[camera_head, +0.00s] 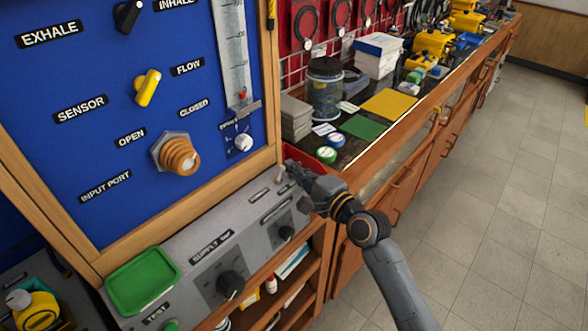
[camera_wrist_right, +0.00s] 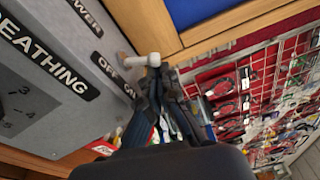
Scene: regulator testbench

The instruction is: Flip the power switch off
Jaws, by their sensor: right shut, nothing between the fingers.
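The power switch (camera_head: 281,173) is a small pale toggle at the far right end of the grey test bench's sloped panel. In the right wrist view the switch (camera_wrist_right: 153,60) shows its light, rounded lever beside the OFF label (camera_wrist_right: 108,68), with part of a second label below it. My right gripper (camera_head: 292,169) is shut and empty, with its fingertips right at the switch. In the right wrist view the gripper (camera_wrist_right: 156,78) sits just below the lever, and I cannot tell whether it touches. My left gripper is not in view.
The blue panel (camera_head: 100,150) with its wooden frame rises behind the bench. A red bin (camera_head: 325,154) stands close behind my right gripper. A green tray (camera_head: 142,282) lies on the left of the bench. The counter to the right holds a jar (camera_head: 325,92) and several boxes.

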